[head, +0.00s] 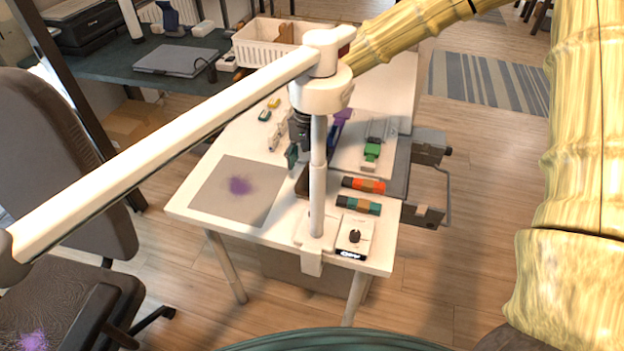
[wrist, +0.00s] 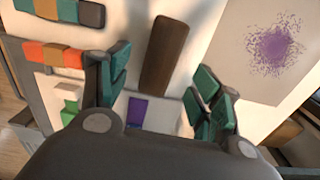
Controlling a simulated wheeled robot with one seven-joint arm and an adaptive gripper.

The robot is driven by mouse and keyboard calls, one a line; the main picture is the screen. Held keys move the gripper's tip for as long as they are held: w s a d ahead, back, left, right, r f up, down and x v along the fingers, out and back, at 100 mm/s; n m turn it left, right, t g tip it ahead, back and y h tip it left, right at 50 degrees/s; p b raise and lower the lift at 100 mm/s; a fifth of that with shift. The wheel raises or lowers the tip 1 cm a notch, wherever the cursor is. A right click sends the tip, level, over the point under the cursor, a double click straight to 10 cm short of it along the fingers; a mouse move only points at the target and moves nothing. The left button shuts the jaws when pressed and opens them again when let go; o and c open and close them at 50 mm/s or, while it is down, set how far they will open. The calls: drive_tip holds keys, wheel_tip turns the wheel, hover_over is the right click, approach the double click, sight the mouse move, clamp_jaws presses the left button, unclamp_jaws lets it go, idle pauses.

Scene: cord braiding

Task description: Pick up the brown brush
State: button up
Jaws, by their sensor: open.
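The brown brush (wrist: 166,50) is a long dark brown block lying on the white table. In the wrist view it lies beyond my gripper (wrist: 155,92), roughly in line with the gap between the teal-padded fingers. The fingers are spread apart with nothing held. In the head view only part of the brown brush (head: 303,183) shows, beside the white lamp post. There my gripper (head: 297,157) is above the table, just behind the brush and partly hidden by the post.
The white lamp post (head: 317,190) and its long arm cross in front of my gripper. Orange (head: 364,185) and teal-brown (head: 358,205) blocks lie to the right. A grey mat (head: 212,190) with a purple patch lies left. A white basket (head: 262,45) stands at the back.

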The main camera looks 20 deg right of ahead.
sight(308, 180)
drive_tip(key=shift+s+f, duration=0.1)
drive_tip(key=shift+f, duration=2.55)
drive_tip(key=c, duration=1.1)
